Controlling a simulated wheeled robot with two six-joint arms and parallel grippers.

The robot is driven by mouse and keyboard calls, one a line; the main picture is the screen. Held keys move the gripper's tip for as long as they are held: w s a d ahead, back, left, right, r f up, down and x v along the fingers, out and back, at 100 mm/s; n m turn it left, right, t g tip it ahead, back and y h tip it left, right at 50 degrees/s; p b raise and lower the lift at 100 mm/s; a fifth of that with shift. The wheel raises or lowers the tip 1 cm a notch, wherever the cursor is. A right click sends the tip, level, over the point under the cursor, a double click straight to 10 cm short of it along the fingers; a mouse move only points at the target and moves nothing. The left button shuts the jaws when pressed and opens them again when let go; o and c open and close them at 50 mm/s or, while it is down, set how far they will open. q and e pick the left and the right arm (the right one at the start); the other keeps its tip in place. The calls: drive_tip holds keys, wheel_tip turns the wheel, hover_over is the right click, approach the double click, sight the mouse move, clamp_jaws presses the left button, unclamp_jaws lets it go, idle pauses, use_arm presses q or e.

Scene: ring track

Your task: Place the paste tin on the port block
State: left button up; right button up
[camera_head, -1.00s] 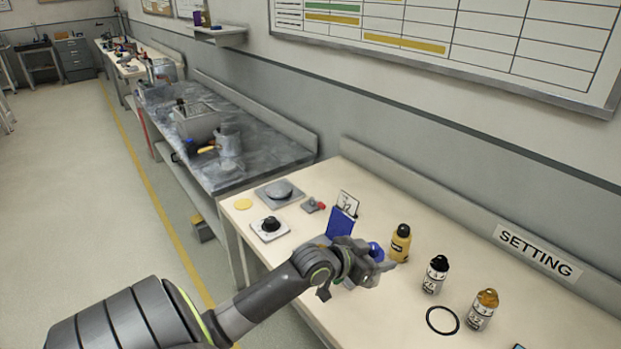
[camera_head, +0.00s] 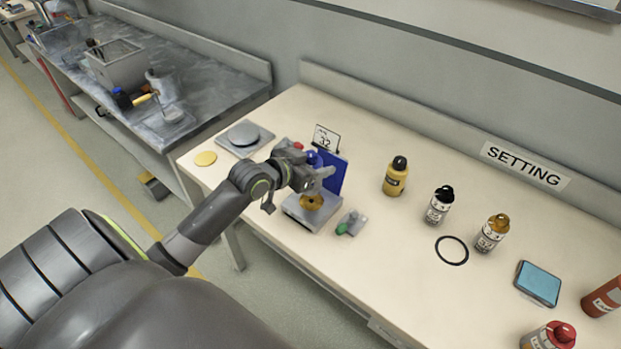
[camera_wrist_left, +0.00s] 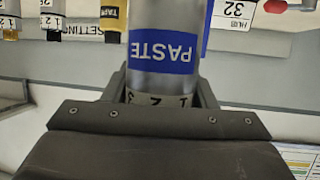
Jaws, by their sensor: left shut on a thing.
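The paste tin (camera_wrist_left: 155,20) is a silver cylinder with a blue PASTE band, seen close in the left wrist view. My left gripper (camera_wrist_left: 160,95) is shut around its lower part. In the head view the left gripper (camera_head: 318,178) is over the bench beside a blue panel, and a bit of the tin's blue (camera_head: 313,158) shows there. Below it is a grey plate (camera_head: 300,214) with a gold round part (camera_head: 312,202). Another grey plate (camera_head: 263,147) carries a grey dome (camera_head: 243,133). No readable label tells me which is the port block. My right gripper is not in view.
The blue panel (camera_head: 334,178) with a 32 card (camera_head: 326,138) stands close to the gripper. A small green-handled piece (camera_head: 350,222) lies right of the gold-part plate. Yellow bottle (camera_head: 396,177), other bottles and a black ring (camera_head: 452,250) stand further right. Bench between is clear.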

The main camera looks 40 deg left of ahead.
use_arm(q)
drive_tip(key=shift+f+b, duration=0.3)
drive_tip(key=shift+f, duration=2.75)
drive_tip(key=o, duration=1.1)
drive_tip(key=shift+c, duration=0.2)
drive_tip(key=shift+r, duration=0.15)
drive_tip(key=shift+s+r, duration=0.1)
drive_tip(key=v, duration=1.2)
drive_tip(key=shift+p, duration=0.3)
